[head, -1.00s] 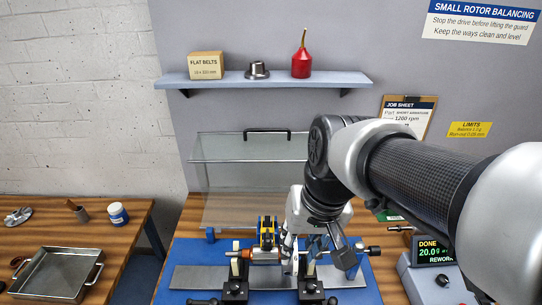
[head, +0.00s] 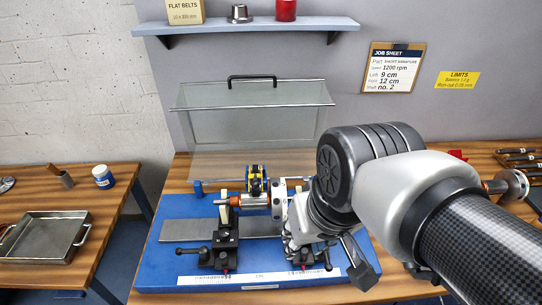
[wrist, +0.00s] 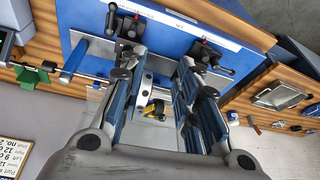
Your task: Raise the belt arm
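A small yellow, black and blue assembly, which looks like the belt arm (head: 257,180), stands at the back of the balancing stand behind the silver rotor (head: 278,197). In the wrist view, a yellow and black part of it (wrist: 155,108) shows low between my fingers. My gripper (wrist: 158,76) points down at the stand with its fingers spread apart. I cannot tell whether a finger touches anything. In the head view my wrist hides most of the fingers and the rotor's right side.
Black supports with clamp levers (head: 224,250) stand on the blue base (head: 165,265). The clear guard (head: 250,125) with its black handle is behind the stand. A shelf (head: 250,27) is above. A metal tray (head: 40,242) sits on the left bench.

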